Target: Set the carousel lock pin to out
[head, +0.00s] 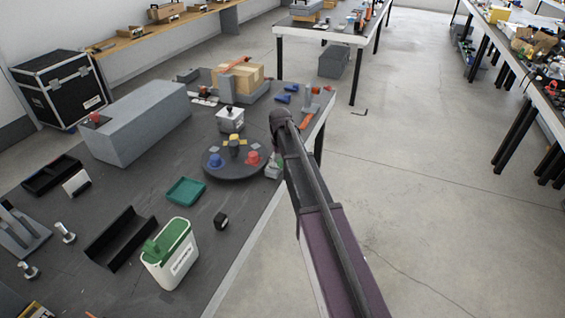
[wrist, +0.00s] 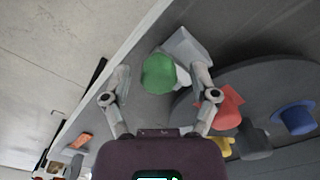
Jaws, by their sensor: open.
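The carousel is a dark round disc (head: 222,170) on the bench, also in the wrist view (wrist: 240,82). A green round knob (wrist: 158,73), which looks like the lock pin's head, sits on a light grey block (wrist: 187,47) beside the disc's edge. In the head view the grey block and knob show small beside my arm (head: 274,168). My gripper (wrist: 161,70) is open, its two fingers on either side of the green knob in the wrist picture. No contact is clear. The pin's shaft is hidden. My gripper is mostly hidden behind my arm in the head view.
The carousel carries a red piece (head: 252,158), a blue piece (head: 215,160) and a dark piece with yellow (head: 234,146). A white box with a knob (head: 230,119) stands behind it. A teal tray (head: 186,191) lies left. The bench edge is close, with open floor to the right.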

